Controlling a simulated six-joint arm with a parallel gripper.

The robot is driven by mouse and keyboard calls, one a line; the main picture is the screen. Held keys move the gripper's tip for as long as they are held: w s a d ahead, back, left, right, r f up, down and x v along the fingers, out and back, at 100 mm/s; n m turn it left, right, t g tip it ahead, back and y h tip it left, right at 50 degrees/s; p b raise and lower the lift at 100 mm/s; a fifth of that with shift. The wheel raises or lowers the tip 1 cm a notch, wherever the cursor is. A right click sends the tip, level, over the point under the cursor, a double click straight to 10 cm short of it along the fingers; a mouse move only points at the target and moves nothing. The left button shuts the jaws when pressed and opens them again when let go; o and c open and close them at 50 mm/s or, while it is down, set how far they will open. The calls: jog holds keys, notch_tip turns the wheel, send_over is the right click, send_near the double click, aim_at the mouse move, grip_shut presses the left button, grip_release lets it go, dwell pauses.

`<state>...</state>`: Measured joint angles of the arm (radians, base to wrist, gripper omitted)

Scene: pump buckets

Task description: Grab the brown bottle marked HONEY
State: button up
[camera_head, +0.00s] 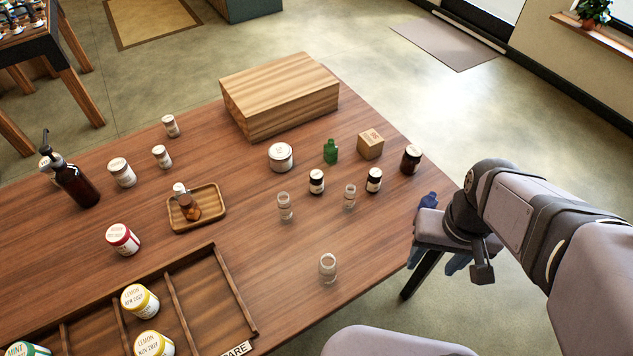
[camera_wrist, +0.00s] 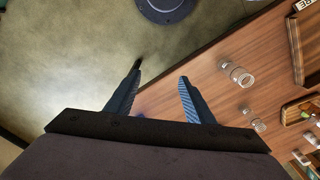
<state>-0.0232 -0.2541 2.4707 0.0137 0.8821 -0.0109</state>
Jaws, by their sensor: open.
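No label reading HONEY is legible. A small brown bottle (camera_head: 190,208) with a pale cap is in the wooden tray (camera_head: 215,220) left of the table's middle; it seems tilted. My gripper (camera_head: 436,263) is open and empty, beyond the table's right edge and apart from these. In the wrist view its blue fingers (camera_wrist: 160,74) are spread over floor and table edge.
Clear jars stand on the near right of the table (camera_head: 285,290), one (camera_head: 328,268) closest to me. A wooden box (camera_head: 280,95), green bottle (camera_head: 331,151) and small cube (camera_head: 370,144) are at the back. A tall pump bottle (camera_head: 76,185) stands left. A divided crate (camera_head: 222,283) is in front.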

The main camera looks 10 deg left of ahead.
jog(key=w+a+f+n+t+y+b, duration=0.1)
jog(key=w+a+f+t, duration=0.2)
jog(key=w+a, duration=0.35)
notch_tip(320, 180, up, 2)
jog(key=n+t+y+b, duration=0.3)
jog(key=t+y+b, duration=0.1)
jog(key=t, duration=0.5)
send_over(318, 181)
jog(key=s+d, duration=0.2)
jog(key=s, duration=0.3)
jog(key=shift+w+f, duration=0.2)
jog(key=shift+f, duration=2.4)
jog(key=shift+w+f, duration=0.15)
jog(key=shift+f, duration=2.4)
jog(key=shift+p+x, duration=1.1)
jog(key=shift+x, duration=2.55)
jog(key=shift+s+a+f, duration=0.1)
jog(key=shift+s+f, duration=0.05)
